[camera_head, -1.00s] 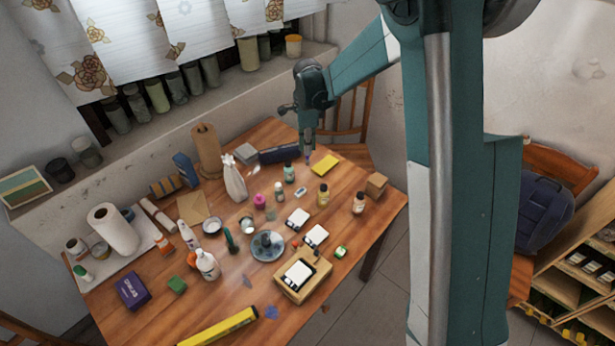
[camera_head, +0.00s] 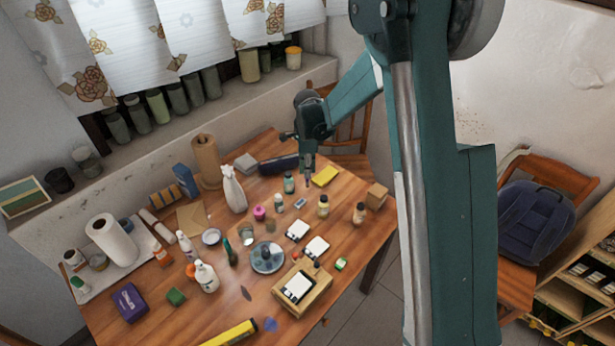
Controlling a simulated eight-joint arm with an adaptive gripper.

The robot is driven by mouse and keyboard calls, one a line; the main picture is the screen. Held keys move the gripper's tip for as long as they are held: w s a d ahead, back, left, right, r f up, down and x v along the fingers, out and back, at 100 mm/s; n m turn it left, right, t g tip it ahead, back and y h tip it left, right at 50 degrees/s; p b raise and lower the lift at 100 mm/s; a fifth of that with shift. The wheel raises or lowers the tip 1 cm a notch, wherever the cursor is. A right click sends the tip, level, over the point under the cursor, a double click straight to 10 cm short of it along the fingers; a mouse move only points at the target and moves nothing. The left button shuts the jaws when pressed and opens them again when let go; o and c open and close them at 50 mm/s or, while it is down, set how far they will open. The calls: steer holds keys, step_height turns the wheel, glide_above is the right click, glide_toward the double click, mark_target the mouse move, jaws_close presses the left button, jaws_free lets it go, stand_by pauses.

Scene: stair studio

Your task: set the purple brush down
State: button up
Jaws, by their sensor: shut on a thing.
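My gripper (camera_head: 309,172) hangs pointing down over the far right part of the wooden table (camera_head: 349,243). It is shut on the purple brush (camera_head: 308,184), of which only a small tip shows below the fingers. The tip is beside the yellow block (camera_head: 325,176), on its left, and right of a small teal-labelled bottle (camera_head: 289,183). The rest of the brush is hidden by the fingers. I cannot tell whether the tip touches the table.
A white spray bottle (camera_head: 234,190) and a dark case (camera_head: 278,164) are to the left and behind. A small blue-grey item (camera_head: 300,203) lies just in front. Clear wood shows between them.

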mark_target(308, 180)
steer(key=shift+f, duration=1.6)
steer(key=shift+f, duration=0.15)
steer(key=o, duration=0.7)
steer(key=shift+r, duration=0.2)
step_height(308, 180, up, 12)
steer(key=shift+p, duration=0.3)
